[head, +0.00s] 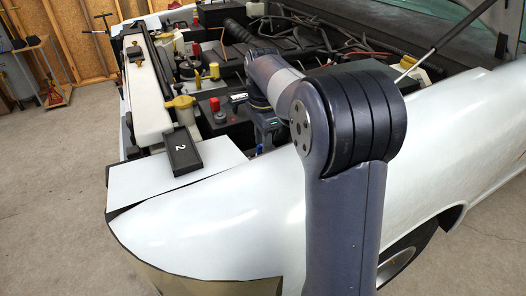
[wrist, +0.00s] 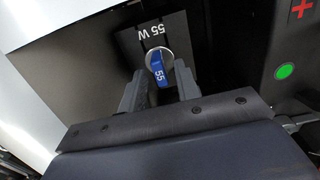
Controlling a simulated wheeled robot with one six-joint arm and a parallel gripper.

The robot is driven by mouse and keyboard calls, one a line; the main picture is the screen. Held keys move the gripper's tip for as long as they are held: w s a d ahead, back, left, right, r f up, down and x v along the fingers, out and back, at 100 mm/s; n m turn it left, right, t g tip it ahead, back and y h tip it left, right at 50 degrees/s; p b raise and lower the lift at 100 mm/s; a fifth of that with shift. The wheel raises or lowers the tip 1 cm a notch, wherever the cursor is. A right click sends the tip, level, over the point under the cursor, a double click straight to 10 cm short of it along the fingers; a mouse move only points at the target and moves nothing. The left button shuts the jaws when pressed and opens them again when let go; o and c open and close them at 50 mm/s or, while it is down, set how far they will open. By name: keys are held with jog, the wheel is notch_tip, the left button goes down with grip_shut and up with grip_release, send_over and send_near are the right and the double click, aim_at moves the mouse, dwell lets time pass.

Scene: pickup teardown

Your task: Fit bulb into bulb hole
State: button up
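In the wrist view, the bulb (wrist: 157,69) shows a blue end marked 55 and a pale round rim. It is at a dark plate (wrist: 130,43) marked 55 W, where the bulb hole lies behind it. The hole itself is hidden, and I cannot tell how deep the bulb sits. My gripper (wrist: 160,72) has one finger on each side of the bulb, close to its rim. I cannot tell whether the fingers touch it. In the head view, my arm and the engine bay parts hide the bulb and the fingertips.
A battery (wrist: 284,45) with a red plus and a green dot stands close on the right. The white fender (head: 240,215) lies below my arm. The raised hood's prop rod (head: 440,45) is at upper right.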

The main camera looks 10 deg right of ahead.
jog(key=shift+f, duration=0.1)
grip_shut()
dwell(0.7)
notch_tip(320, 180, up, 7)
jog(key=p, duration=0.6)
